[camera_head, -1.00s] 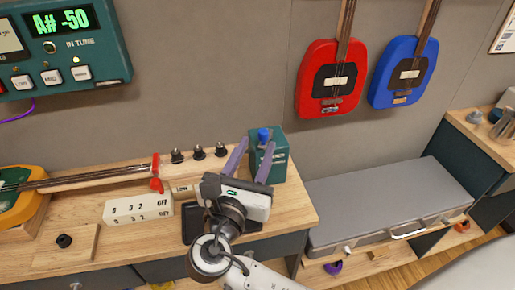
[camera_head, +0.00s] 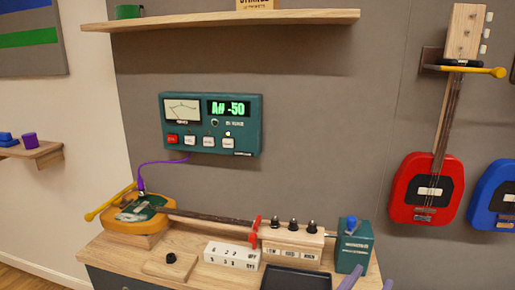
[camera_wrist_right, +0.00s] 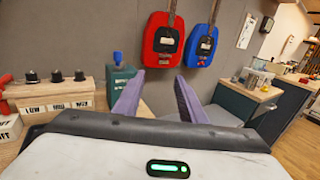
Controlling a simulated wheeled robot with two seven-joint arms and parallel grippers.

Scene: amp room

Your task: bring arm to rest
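My right gripper (camera_head: 368,283) shows only its purple fingertips at the bottom right of the head view, in front of the teal box with a blue knob (camera_head: 353,246). In the right wrist view its two purple fingers (camera_wrist_right: 158,100) stand apart with nothing between them, so it is open and empty. The rest of my right arm is out of the head view. My left gripper is in neither view.
The wooden bench (camera_head: 130,257) carries a yellow-green guitar (camera_head: 135,214), a white switch block (camera_head: 232,255), a knob block (camera_head: 292,239) and a dark tray (camera_head: 296,279). A teal tuner (camera_head: 211,123) hangs above. Red (camera_head: 425,190) and blue (camera_head: 492,197) guitars hang at right.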

